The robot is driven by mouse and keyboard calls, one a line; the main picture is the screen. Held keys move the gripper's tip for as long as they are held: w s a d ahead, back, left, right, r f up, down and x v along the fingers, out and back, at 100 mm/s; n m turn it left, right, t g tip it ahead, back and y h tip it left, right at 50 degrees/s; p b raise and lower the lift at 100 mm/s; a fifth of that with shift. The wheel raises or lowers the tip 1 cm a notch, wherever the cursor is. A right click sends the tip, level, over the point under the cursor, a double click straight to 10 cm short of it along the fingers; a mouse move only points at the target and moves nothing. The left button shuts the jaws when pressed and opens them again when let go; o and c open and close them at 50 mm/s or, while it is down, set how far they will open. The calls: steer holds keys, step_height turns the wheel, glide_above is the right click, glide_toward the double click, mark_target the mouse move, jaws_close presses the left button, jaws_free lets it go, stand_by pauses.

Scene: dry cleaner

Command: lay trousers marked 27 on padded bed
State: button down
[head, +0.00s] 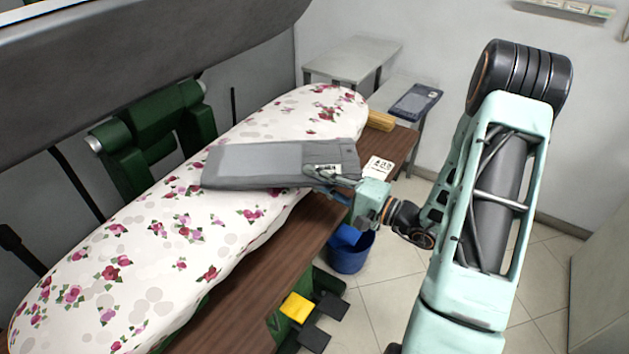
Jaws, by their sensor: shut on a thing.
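Grey folded trousers (260,164) lie flat across the floral padded bed (150,255), near its narrower far end. Their right end reaches past the bed's edge, toward the wooden ledge. A small white tag (327,169) is on that end; its number is too small to read. My gripper (322,177) is shut on the right end of the trousers, at the near edge. I cannot tell whether the trousers rest fully on the bed or are held slightly above it.
A dark wooden ledge (255,292) runs along the bed's near side, with a white marked card (378,168) and a yellowish block (380,121). Dark folded clothing (415,100) lies on a side table behind. A blue bucket (349,250) and pedals (297,307) are below. The grey press head (130,55) hangs above.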

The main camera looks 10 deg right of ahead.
steer(key=shift+f, duration=0.45)
steer(key=shift+f, duration=0.15)
steer(key=c, duration=1.9)
jaws_free()
